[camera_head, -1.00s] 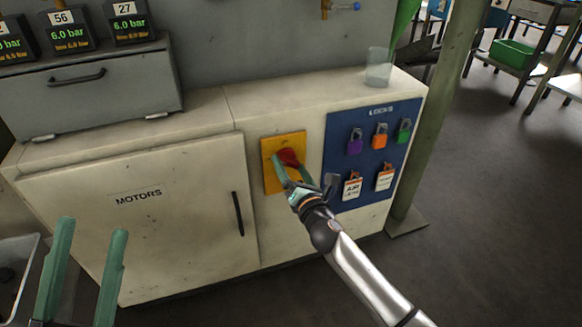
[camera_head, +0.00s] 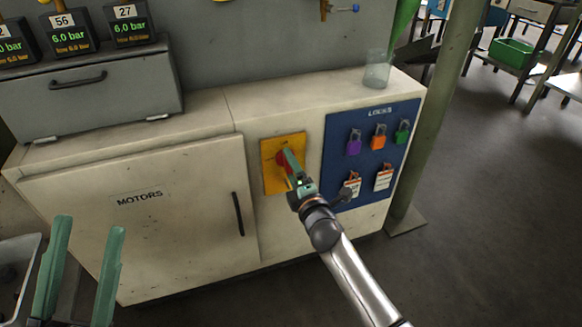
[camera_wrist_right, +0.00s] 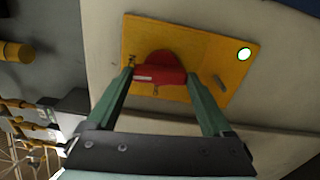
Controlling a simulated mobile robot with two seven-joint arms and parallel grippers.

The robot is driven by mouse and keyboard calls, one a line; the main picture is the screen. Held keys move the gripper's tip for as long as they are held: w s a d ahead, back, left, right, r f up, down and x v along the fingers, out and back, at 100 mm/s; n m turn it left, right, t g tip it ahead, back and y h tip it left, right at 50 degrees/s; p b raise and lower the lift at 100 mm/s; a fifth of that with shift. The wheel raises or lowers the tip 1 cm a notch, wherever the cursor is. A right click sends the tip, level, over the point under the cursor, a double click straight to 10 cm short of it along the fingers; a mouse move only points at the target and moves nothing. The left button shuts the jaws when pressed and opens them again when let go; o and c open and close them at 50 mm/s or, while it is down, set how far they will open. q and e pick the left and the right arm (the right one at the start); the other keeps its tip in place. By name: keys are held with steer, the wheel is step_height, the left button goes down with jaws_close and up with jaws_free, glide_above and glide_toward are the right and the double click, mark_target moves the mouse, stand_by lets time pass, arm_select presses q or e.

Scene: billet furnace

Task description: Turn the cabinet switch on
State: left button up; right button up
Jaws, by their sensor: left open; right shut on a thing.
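The cabinet switch is a red knob (camera_head: 282,159) on a yellow plate (camera_head: 268,181) on the front of the cream cabinet. In the right wrist view the red knob (camera_wrist_right: 160,68) sits between the two green fingers of my right gripper (camera_wrist_right: 160,80), which is shut on it. A round lamp (camera_wrist_right: 243,54) on the plate glows white-green. In the head view my right gripper (camera_head: 292,163) covers part of the knob and plate. My left gripper (camera_head: 90,226) is open and empty, low at the left, in front of the cabinet door.
The MOTORS door (camera_head: 140,225) with its black handle (camera_head: 238,213) is left of the switch. A blue LOCKS board (camera_head: 345,130) with padlocks and tags is close on the right. A clear cup (camera_head: 377,70) stands on the cabinet top. A green post (camera_head: 440,120) rises beyond the cabinet's right side.

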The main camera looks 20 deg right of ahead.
steer(key=shift+m, duration=0.7)
steer(key=o, duration=1.1)
steer(key=shift+o, duration=0.2)
steer(key=s+p, duration=0.3)
steer(key=s, duration=0.9)
steer(key=shift+s+d, duration=0.25)
steer(key=shift+s, duration=0.05)
